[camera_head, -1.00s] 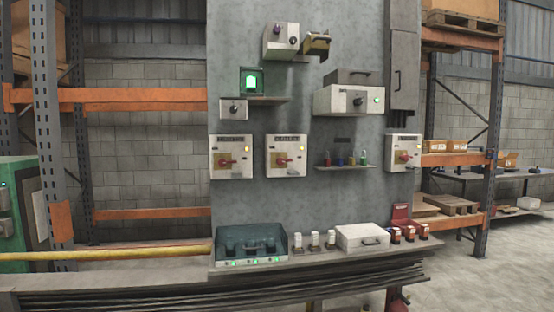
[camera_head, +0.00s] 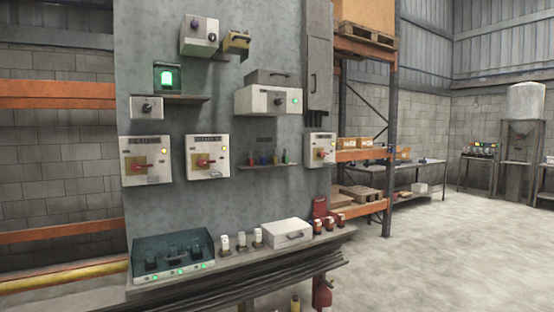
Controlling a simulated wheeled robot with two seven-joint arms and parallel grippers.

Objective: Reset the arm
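Neither of my arms nor grippers shows in the head view. A grey wall panel (camera_head: 228,122) stands in front of me and carries several switch boxes. Two boxes with red rotary handles hang side by side, the left one (camera_head: 147,160) and the middle one (camera_head: 208,157). A third such box (camera_head: 320,150) hangs at the panel's right edge. A lit green unit (camera_head: 167,78) sits above a small shelf. A white box with a knob and green light (camera_head: 268,102) is at the upper right of the panel.
A ledge (camera_head: 250,265) below the panel holds a dark clear-lidded case (camera_head: 172,255), small white-topped items, a white case (camera_head: 287,232) and red items. Orange racking (camera_head: 365,155) stands behind to the right. Open concrete floor (camera_head: 440,250) lies at the right.

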